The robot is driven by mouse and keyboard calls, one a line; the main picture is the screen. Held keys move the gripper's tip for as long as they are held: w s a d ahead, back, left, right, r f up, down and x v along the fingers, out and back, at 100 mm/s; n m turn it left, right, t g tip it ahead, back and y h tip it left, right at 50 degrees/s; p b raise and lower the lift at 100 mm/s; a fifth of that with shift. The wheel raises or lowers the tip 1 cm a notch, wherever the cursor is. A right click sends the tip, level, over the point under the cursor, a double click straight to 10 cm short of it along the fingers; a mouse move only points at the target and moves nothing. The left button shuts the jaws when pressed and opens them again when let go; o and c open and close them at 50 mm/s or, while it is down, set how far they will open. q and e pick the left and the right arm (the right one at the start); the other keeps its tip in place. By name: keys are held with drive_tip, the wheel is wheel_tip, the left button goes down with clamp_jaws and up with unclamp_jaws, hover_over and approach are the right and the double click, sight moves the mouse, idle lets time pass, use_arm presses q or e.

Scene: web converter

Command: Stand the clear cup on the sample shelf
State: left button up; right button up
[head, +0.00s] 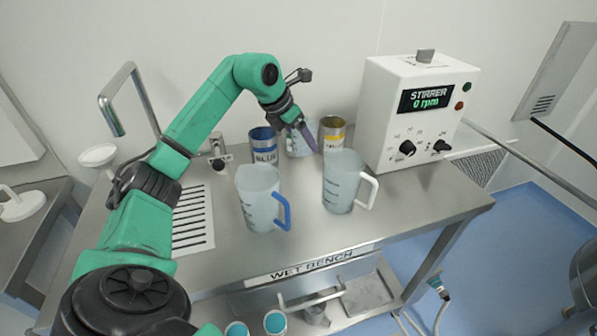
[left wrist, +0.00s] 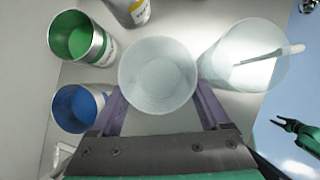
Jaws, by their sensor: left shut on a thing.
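The clear cup (head: 298,144) is between the blue can and the yellow-labelled can at the back of the wet bench, partly behind my gripper. My left gripper (head: 306,135) is shut on it from above and the side. In the left wrist view the cup (left wrist: 158,75) sits upright between the purple fingers of my left gripper (left wrist: 163,108), its round mouth facing the camera. I cannot tell whether its base touches the bench. A small green and black shape, seemingly my right gripper (left wrist: 288,122), is at the far right there. I see no shelf marked as the sample shelf.
The blue can (head: 264,149), yellow-labelled can (head: 332,132) and stirrer box (head: 420,115) stand close around. A blue-handled jug (head: 259,200) and white-handled jug (head: 342,183) stand in front. A green can (left wrist: 75,40) shows in the wrist view. The bench's right front (head: 435,205) is clear.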

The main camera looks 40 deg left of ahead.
use_arm(q)
drive_tip(key=f, duration=0.9)
drive_tip(key=shift+w+a+f+p, duration=0.1)
drive_tip(key=shift+w+f+p, duration=0.1)
drive_tip(key=shift+f+p, duration=0.2)
drive_tip(key=shift+f, duration=0.35)
drive_tip(key=shift+a, duration=0.1)
use_arm(e)
drive_tip(key=shift+w+a+r, duration=0.3)
drive_tip(key=shift+w+a, duration=0.2)
drive_tip(key=shift+w, duration=0.3)
use_arm(q)
drive_tip(key=shift+f, duration=0.2)
drive_tip(key=o, duration=1.2)
drive_tip(key=shift+r, duration=0.1)
use_arm(e)
drive_tip(key=shift+s+f, duration=0.1)
drive_tip(key=shift+s, duration=0.05)
drive_tip(key=shift+d, duration=0.1)
